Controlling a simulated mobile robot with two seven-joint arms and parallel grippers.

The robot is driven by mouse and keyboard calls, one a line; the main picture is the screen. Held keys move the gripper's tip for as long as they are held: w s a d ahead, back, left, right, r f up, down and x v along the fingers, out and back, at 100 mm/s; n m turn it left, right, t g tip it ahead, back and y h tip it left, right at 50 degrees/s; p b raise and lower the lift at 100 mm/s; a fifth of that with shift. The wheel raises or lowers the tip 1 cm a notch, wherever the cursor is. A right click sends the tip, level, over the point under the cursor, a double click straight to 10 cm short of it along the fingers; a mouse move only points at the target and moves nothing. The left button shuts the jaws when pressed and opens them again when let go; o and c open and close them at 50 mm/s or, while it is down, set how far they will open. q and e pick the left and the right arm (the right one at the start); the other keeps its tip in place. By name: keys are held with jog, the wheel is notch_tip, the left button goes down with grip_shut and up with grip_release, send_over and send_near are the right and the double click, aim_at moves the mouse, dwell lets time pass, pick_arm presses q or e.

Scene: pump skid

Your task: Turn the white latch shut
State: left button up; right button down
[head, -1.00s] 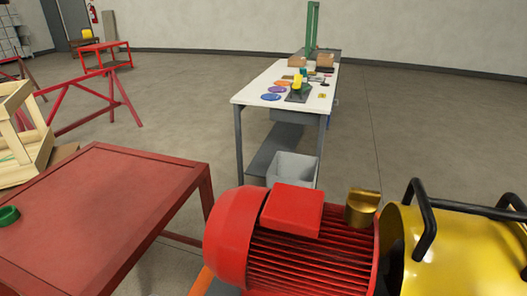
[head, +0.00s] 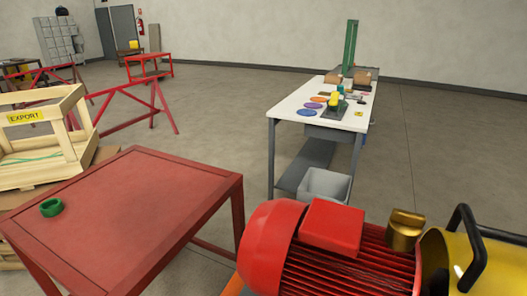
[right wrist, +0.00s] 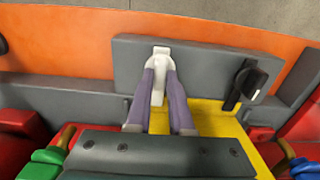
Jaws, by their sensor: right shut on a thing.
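The white latch (right wrist: 159,52) shows in the right wrist view, mounted on a grey plate (right wrist: 206,68). Its lever points down the picture, between the fingers. My right gripper (right wrist: 159,72) has its two purple-grey fingers on either side of the lever and is shut on it. The lower part of the lever is partly hidden by the fingers. The latch cannot be made out in the head view, and neither gripper shows there.
A black handle (right wrist: 247,84) sits right of the latch, near my fingers. In the head view, a red motor (head: 330,228) and a yellow housing (head: 490,262) stand at front right. A red table (head: 120,215) with a green ring (head: 51,207) stands left; a white workbench (head: 300,112) is behind.

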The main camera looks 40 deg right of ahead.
jog(key=c, duration=0.8)
grip_release()
notch_tip(320, 180, up, 10)
jog(key=p, duration=0.6)
jog(key=shift+f, duration=0.1)
